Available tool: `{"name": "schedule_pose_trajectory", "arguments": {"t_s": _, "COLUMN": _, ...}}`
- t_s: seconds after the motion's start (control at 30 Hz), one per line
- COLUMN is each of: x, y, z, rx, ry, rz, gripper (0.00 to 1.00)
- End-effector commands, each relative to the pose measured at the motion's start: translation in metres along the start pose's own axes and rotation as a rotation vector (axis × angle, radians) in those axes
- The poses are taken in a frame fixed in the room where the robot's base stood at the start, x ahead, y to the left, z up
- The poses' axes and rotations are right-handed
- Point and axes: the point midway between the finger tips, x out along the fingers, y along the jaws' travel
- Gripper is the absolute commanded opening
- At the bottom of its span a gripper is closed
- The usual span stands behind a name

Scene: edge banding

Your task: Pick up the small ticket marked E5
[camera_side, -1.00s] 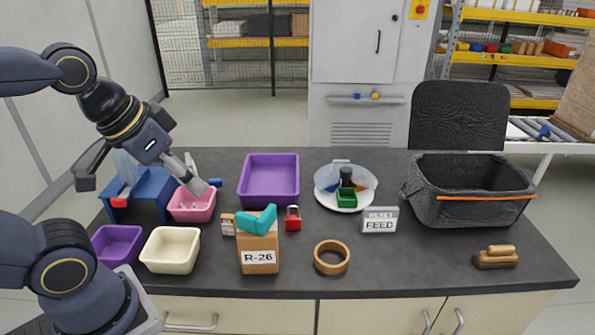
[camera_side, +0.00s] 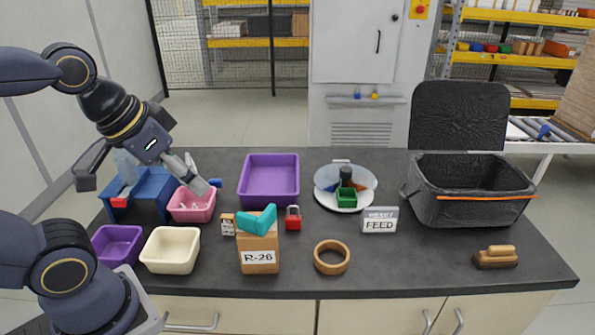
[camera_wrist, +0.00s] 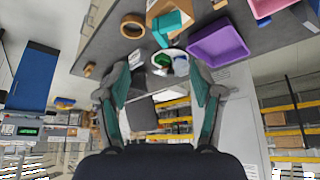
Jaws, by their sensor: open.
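No ticket that I can clearly read as E5 shows. A small tan piece with dark print (camera_side: 228,225) stands left of the R-26 box on the dark table; its marking is too small to read. My gripper (camera_side: 203,184) is over the pink bin (camera_side: 190,208) at the table's left side, well apart from that piece. In the wrist view my gripper (camera_wrist: 162,88) has its two fingers spread wide with nothing between them.
A cardboard box marked R-26 (camera_side: 259,252) carries a teal piece (camera_side: 257,220). A red padlock (camera_side: 293,220), purple tray (camera_side: 270,178), cream bin (camera_side: 170,250), tape ring (camera_side: 332,257) and FEED sign (camera_side: 379,220) stand around. A black mesh basket (camera_side: 470,205) is at right.

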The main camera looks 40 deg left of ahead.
Motion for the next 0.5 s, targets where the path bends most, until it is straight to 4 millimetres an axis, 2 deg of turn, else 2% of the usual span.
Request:
{"name": "schedule_pose_trajectory", "arguments": {"t_s": 0.1, "x": -0.009, "y": -0.001, "z": -0.028, "rx": -0.071, "ry": 0.042, "rz": 0.004, "gripper": 0.67}}
{"name": "schedule_pose_trajectory", "arguments": {"t_s": 0.23, "x": 0.006, "y": -0.015, "z": -0.062, "rx": -0.185, "ry": -0.005, "rz": -0.019, "gripper": 0.67}}
{"name": "schedule_pose_trajectory", "arguments": {"t_s": 0.37, "x": 0.043, "y": -0.046, "z": -0.095, "rx": -0.332, "ry": -0.095, "rz": -0.062, "gripper": 0.67}}
{"name": "schedule_pose_trajectory", "arguments": {"t_s": 0.4, "x": 0.058, "y": -0.059, "z": -0.101, "rx": -0.378, "ry": -0.127, "rz": -0.077, "gripper": 0.67}}
{"name": "schedule_pose_trajectory", "arguments": {"t_s": 0.5, "x": 0.099, "y": -0.091, "z": -0.108, "rx": -0.485, "ry": -0.216, "rz": -0.114, "gripper": 0.67}}
